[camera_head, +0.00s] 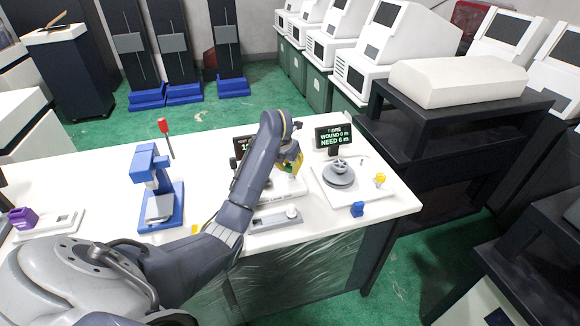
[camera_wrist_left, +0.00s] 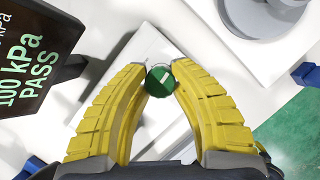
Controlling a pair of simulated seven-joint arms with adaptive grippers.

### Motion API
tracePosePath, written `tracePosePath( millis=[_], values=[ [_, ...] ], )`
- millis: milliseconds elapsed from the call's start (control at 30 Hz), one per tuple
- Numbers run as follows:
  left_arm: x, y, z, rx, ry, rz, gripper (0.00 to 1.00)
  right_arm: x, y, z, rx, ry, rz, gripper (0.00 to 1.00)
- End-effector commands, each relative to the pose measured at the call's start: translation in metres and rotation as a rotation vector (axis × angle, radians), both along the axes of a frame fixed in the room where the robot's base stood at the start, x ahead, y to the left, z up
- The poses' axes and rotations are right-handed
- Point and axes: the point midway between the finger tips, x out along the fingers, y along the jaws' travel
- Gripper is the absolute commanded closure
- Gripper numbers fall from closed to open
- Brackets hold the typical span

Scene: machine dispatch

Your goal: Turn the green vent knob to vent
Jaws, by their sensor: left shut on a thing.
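The green vent knob (camera_wrist_left: 159,81) is round with a white pointer line on its top. In the left wrist view it sits between the tips of my left gripper's yellow fingers (camera_wrist_left: 160,84), which touch its sides. The white line slants, from lower left to upper right. My right gripper is not in view.
Right of the gripper stands a winding station with a grey reel (camera_head: 338,174) and a display (camera_head: 333,137) reading "WOUND 0 m NEED 6 m". Left are a blue press (camera_head: 160,190) and a red-handled tool (camera_head: 164,128).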

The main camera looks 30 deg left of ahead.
Motion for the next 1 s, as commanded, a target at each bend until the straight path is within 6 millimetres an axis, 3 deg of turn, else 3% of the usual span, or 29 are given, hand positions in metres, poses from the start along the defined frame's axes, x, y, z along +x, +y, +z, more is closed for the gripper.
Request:
tracePosePath(
  millis=[1000],
  values=[
    [0.0013, -0.0009, 0.0018, 0.0, -0.001, 0.951, 1.0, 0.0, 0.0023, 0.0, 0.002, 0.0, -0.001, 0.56]
  ],
)
